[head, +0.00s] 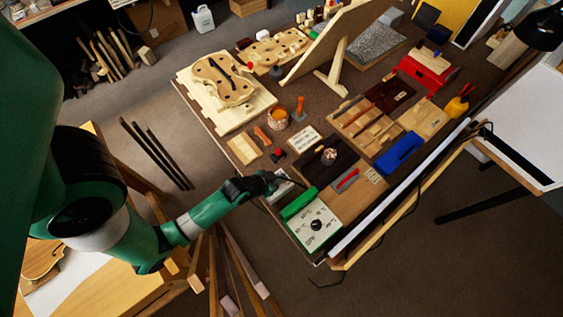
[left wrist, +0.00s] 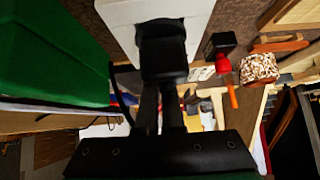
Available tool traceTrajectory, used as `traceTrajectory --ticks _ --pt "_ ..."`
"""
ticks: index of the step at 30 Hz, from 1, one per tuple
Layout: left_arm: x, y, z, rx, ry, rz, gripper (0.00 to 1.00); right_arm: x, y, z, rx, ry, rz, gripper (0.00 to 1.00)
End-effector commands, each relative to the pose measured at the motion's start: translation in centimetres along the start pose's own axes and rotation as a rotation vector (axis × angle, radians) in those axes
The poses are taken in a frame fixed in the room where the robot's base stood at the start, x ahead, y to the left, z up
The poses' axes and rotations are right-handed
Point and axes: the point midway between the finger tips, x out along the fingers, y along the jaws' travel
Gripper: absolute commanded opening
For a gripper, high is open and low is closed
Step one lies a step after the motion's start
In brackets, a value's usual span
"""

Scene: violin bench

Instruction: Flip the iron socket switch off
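A white box (head: 281,188), which looks like the socket, lies at the bench's near left edge, partly covered by my left gripper (head: 277,180). In the left wrist view a white block (left wrist: 125,14) fills the top middle. My left gripper's dark fingers (left wrist: 162,60) reach up to it, and their tips overlap its face. The fingers look close together, with no object clearly between them. Whether the tips touch the box I cannot tell. The switch itself is not distinguishable; the fingers may hide it. My right gripper is not in view.
A green block (head: 298,203) and a white dial panel (head: 315,226) sit just nearer on the bench. A red-topped tool (head: 277,154), a labelled card (head: 304,139) and a cup (head: 277,118) stand beyond. A dark cord (left wrist: 124,108) hangs beside the fingers.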

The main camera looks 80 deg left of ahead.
Motion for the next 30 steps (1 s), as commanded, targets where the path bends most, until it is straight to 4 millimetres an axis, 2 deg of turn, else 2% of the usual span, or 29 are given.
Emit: traceTrajectory --ticks 6,8,15,18,22,30 --pt "-3.4 0.1 -3.7 0.005 0.008 0.004 0.00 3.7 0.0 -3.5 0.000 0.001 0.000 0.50" --pt "-4.3 0.2 -3.2 0.005 0.008 0.004 0.00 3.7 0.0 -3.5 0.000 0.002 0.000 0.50" --pt "-9.8 0.2 -3.2 0.005 0.012 0.002 0.00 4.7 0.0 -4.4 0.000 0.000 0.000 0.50" --pt "-11.4 0.2 -3.1 0.005 0.013 0.002 0.00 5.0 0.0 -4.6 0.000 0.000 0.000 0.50" --pt "-12.4 0.2 -3.1 0.006 0.014 0.002 0.00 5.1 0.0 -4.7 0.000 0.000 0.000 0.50" --pt "-12.6 0.2 -3.1 0.006 0.016 0.002 0.00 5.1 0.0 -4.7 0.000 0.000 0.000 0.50"
